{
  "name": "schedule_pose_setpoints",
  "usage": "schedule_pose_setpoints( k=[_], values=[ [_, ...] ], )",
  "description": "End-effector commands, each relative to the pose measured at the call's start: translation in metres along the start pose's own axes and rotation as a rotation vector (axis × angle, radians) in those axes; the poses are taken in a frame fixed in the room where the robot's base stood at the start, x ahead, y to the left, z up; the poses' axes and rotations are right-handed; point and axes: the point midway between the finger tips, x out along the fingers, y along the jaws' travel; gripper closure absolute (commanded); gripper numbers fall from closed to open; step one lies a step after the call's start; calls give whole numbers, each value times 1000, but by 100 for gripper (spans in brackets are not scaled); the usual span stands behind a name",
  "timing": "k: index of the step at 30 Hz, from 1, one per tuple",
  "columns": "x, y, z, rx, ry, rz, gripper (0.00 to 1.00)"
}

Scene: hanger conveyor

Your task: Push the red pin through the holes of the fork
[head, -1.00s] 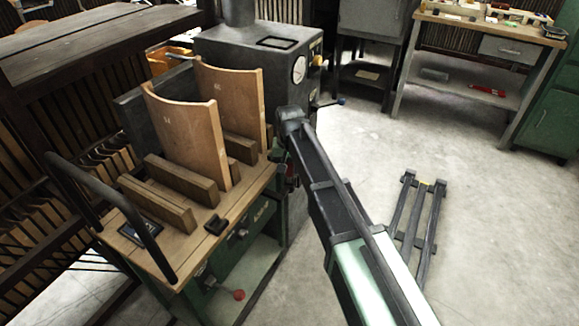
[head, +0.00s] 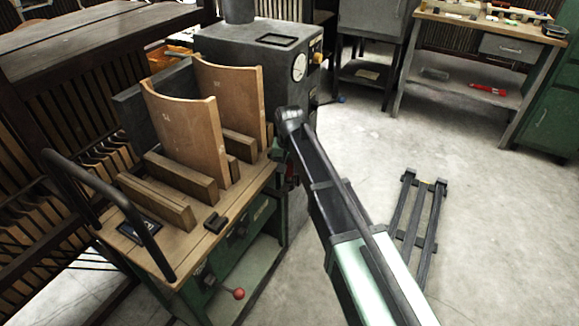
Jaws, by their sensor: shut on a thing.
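My arm (head: 352,215) reaches from the bottom right up to a dark joint beside the grey machine. The gripper is not visible; the far part of my arm is hidden behind the near links and the machine. I cannot make out the fork or its holes, or a red pin held by me. A small red ball on a rod (head: 238,293) shows at the front of the green stand, and I cannot tell that it is the pin. A red object (head: 487,89) lies on the lower shelf of the far bench.
A wooden-topped stand (head: 200,245) holds two curved wooden panels (head: 188,125) and wooden blocks. A black rail (head: 110,205) rises at its left edge. A grey machine with a gauge (head: 299,67) stands behind. A dark frame (head: 418,215) lies on the floor; the floor right of it is clear.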

Motion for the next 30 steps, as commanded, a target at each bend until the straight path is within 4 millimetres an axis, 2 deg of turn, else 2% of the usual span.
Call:
schedule_pose_setpoints(
  k=[29,30],
  values=[
    [16,0,0,0,0,0,90],
    [14,0,0,0,0,0,63]
  ],
)
